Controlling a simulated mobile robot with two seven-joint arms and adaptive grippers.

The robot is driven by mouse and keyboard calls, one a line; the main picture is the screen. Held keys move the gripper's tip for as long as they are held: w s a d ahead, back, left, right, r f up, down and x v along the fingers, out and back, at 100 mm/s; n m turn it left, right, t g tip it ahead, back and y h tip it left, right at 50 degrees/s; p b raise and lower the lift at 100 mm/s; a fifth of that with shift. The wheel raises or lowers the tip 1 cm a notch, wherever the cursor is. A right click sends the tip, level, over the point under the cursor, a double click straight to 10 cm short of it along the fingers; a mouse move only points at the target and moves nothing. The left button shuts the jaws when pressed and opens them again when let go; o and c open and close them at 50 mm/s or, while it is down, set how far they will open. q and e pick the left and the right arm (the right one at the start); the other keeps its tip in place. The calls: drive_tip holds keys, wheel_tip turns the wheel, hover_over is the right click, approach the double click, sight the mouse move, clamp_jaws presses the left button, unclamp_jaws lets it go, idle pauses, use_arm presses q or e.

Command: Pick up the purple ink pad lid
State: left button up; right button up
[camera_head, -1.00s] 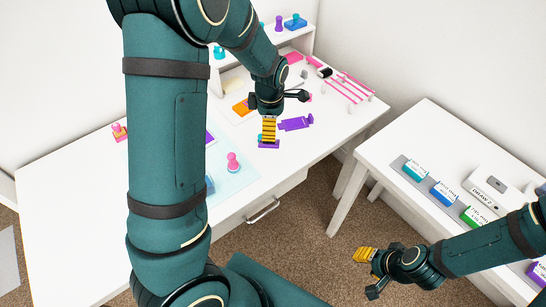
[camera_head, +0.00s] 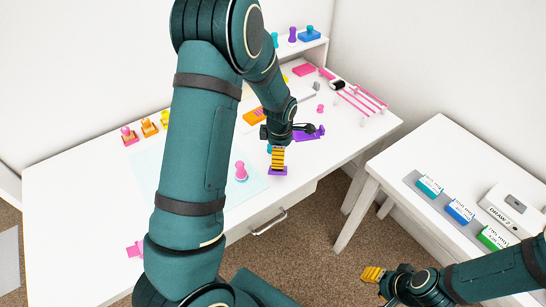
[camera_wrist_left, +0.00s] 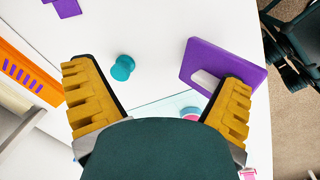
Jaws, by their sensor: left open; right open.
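A flat purple piece (camera_head: 278,171), which looks like the ink pad lid, lies on the white desk under my left gripper (camera_head: 278,165). In the left wrist view a purple rectangular piece (camera_wrist_left: 205,59) with a pale slot is beside the right-hand finger, which covers its lower edge. My left gripper (camera_wrist_left: 155,108) is open, with no purple piece between its fingers. I cannot tell if finger and piece touch. Another purple piece (camera_head: 306,135) lies further back on the desk; a purple corner also shows in the wrist view (camera_wrist_left: 67,6). My right gripper (camera_head: 373,274) is open and empty above the floor.
A teal round knob (camera_wrist_left: 122,68) stands between the left gripper's fingers, further off. A pink stamp (camera_head: 240,172) is left of the gripper. An orange pad (camera_head: 253,115) lies behind. A side table (camera_head: 430,135) with labelled boxes stands right.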

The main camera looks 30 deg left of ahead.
use_arm(q)
drive_tip(key=shift+w+a+f+b, duration=0.1)
drive_tip(key=shift+a+f+b, duration=0.1)
drive_tip(key=shift+f, duration=0.75)
drive_tip(key=shift+w+a+f+b, duration=0.1)
drive_tip(key=shift+f+b, duration=0.1)
drive_tip(key=shift+f, duration=0.7)
drive_tip(key=c, duration=1.6)
drive_tip(key=shift+r, duration=0.15)
drive_tip(key=shift+c, duration=0.2)
